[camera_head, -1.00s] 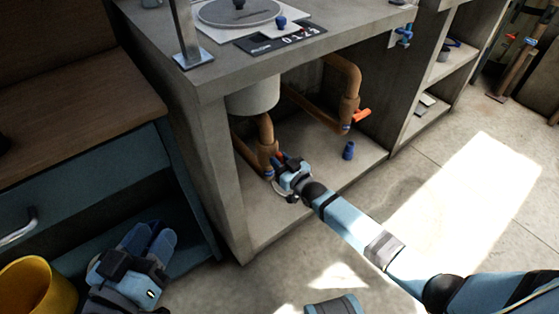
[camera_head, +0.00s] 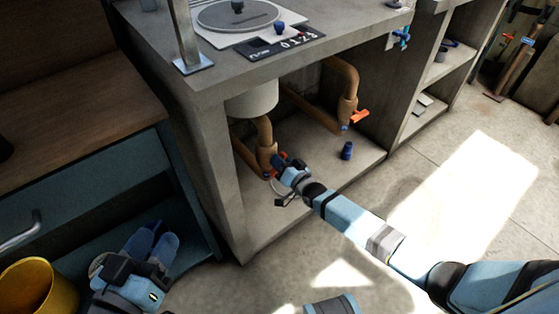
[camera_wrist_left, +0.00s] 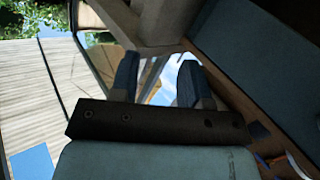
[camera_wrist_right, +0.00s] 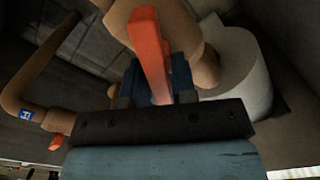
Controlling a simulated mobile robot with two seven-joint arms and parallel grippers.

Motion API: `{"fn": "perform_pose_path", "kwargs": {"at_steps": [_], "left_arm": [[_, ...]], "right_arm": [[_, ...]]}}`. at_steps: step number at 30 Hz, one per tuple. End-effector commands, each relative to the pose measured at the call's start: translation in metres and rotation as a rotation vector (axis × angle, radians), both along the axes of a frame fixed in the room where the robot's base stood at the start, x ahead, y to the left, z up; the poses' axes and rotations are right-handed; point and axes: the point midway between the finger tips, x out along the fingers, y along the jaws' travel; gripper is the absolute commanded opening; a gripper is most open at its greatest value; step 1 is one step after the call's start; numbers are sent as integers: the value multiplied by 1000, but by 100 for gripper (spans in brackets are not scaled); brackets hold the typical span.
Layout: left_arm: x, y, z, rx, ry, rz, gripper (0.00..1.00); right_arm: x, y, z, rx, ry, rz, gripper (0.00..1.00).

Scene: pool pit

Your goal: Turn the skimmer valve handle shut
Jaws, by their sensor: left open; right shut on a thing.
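Under the concrete counter, an orange-brown pipe (camera_head: 265,133) comes down near the white cylinder to a valve with an orange-red handle (camera_wrist_right: 150,45). My right gripper (camera_head: 277,160) is at this valve, and its fingers (camera_wrist_right: 158,88) are shut on the handle in the right wrist view. In the head view the gripper hides most of this handle. A second pipe (camera_head: 348,80) further right has its own orange handle (camera_head: 359,118), clear of my arm. My left gripper (camera_head: 152,240) is open and empty, low at the left. Its fingers (camera_wrist_left: 158,82) stand apart in the left wrist view.
The white cylinder (camera_head: 252,98) hangs close to the held valve. A small blue object (camera_head: 347,150) stands on the compartment floor. The concrete side wall (camera_head: 213,170) is left of my right gripper. A yellow bucket (camera_head: 38,287) is beside my left gripper. The floor at right is clear.

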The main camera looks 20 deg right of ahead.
Motion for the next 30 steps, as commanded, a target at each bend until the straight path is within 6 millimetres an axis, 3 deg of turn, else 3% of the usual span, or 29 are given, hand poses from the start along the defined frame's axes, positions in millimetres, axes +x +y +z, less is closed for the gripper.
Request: {"fn": "perform_pose_path", "kwargs": {"at_steps": [12,30], "left_arm": [[2,-1,-11,16,20,-10,43],[14,8,-5,102,-137,-6,43]], "right_arm": [[1,-4,-5,370,135,0,2],[2,-6,-12,823,300,1,2]]}}
